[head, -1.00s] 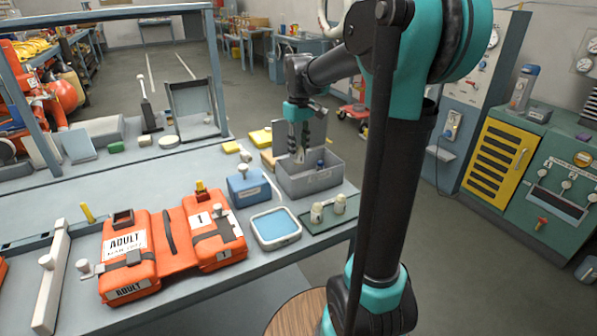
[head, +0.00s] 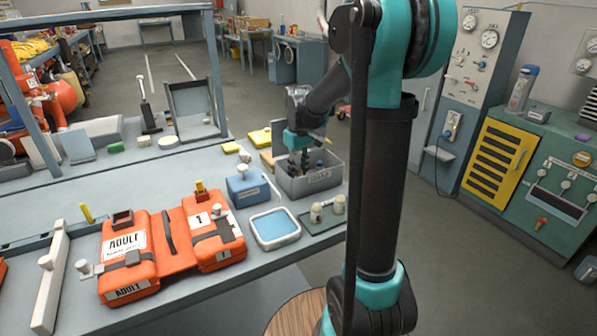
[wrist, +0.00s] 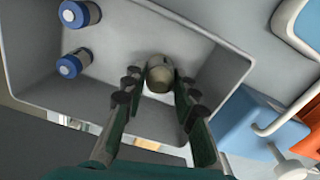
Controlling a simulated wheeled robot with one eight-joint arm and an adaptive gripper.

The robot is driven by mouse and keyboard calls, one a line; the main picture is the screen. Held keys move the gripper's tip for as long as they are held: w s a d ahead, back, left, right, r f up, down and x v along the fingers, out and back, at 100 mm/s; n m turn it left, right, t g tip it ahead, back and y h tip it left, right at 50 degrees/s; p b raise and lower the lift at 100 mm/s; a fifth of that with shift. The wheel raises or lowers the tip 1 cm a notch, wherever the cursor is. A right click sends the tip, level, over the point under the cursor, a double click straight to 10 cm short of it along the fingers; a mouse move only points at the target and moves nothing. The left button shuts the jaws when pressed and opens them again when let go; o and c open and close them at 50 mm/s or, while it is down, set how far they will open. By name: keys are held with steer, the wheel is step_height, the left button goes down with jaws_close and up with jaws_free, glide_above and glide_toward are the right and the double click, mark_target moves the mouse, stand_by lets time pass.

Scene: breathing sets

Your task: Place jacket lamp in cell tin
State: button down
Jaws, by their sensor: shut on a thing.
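The cell tin (head: 313,183) is an open grey box on the bench, right of the small blue box. My gripper (head: 302,163) points down into the tin. In the wrist view my gripper (wrist: 160,85) is shut on the jacket lamp (wrist: 159,74), a small grey-beige rounded thing, over the tin's floor. Whether the lamp touches the floor I cannot tell. In the head view the lamp is hidden by the gripper and tin wall.
A green tray with two pale bottle-like things (head: 316,212) stands in front of the tin. A blue box (head: 248,188), a blue-topped dish (head: 275,227) and orange lifejackets (head: 172,240) lie to the left. The bench's right edge is close to the tin.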

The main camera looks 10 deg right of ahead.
mark_target(299, 169)
steer(key=c, duration=1.2)
jaws_free()
step_height(299, 169, up, 12)
steer(key=shift+r, duration=0.1)
